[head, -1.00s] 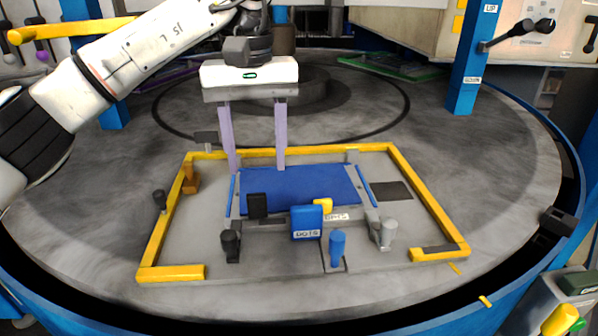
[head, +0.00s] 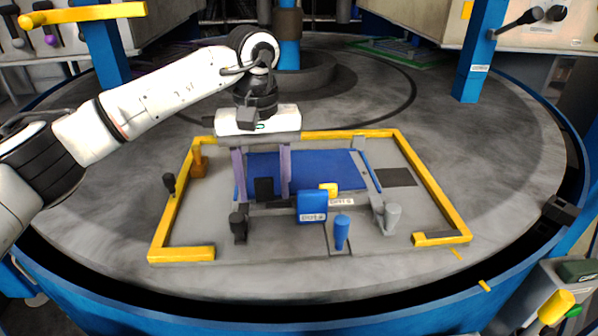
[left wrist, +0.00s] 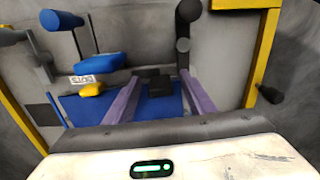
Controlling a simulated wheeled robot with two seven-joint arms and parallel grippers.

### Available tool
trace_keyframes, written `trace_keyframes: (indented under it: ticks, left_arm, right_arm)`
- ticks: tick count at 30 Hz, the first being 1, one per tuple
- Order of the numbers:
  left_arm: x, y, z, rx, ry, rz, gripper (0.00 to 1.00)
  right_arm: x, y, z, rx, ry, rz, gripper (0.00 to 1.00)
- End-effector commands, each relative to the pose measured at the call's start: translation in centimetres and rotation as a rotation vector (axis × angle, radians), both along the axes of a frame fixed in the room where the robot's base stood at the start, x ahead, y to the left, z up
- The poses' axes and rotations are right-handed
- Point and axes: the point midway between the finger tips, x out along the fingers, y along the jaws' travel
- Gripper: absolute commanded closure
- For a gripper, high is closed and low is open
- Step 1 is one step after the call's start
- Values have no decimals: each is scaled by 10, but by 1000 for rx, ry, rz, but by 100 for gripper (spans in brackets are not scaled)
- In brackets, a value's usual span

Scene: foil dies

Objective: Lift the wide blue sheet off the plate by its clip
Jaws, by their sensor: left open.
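The wide blue sheet (head: 325,168) lies flat on the grey plate (head: 207,225) inside a yellow frame; it also shows in the left wrist view (left wrist: 92,105). A black block, which looks like its clip (head: 264,187), stands at the sheet's near left edge; the left wrist view shows it too (left wrist: 160,86). My left gripper (head: 263,196) points down with its two lilac fingers apart, one on each side of the black block in the picture. I cannot tell whether either finger touches it. My right gripper is not in view.
A blue labelled block (head: 312,206) and a yellow block (head: 329,188) stand right of the clip. Black (head: 239,225), blue (head: 341,231) and grey (head: 388,217) posts line the near side. An orange post (head: 198,160) stands at left.

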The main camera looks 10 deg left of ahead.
Motion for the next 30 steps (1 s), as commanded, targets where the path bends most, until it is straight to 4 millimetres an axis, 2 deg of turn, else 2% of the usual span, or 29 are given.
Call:
trace_keyframes:
  ticks: [2, 10, 17, 20, 30]
  left_arm:
    - [0, 0, 0, 0, 0, 0, 53]
    - [0, 0, 1, 0, 0, 1, 99]
    - [1, 0, 2, -1, -3, 1, 100]
    - [1, 0, 10, -2, -4, 1, 100]
    - [1, -1, 75, -2, -5, 0, 100]
  right_arm:
    - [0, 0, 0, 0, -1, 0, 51]
    - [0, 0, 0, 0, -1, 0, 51]
    - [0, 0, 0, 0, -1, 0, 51]
    - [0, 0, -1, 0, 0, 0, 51]
    - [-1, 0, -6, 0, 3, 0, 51]
